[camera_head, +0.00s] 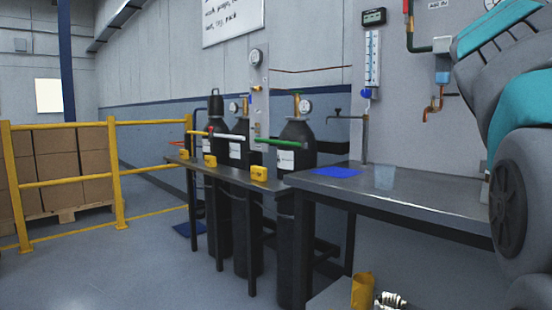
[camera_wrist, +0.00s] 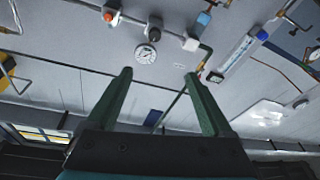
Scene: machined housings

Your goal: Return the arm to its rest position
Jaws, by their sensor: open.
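My arm (camera_head: 515,170) fills the right edge of the head view, with grey and teal links raised in front of the wall. My gripper is outside the head view. In the wrist view my gripper (camera_wrist: 158,90) shows two dark green fingers spread apart, with nothing between them. Behind the fingers is a tilted view of the grey wall, with a round gauge (camera_wrist: 146,54) and pipes. The fingers appear clear of the wall fittings.
Black gas cylinders (camera_head: 297,148) stand behind a narrow rack to the left. Yellow railings (camera_head: 70,182) guard stacked boxes. Floor at the lower left is free.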

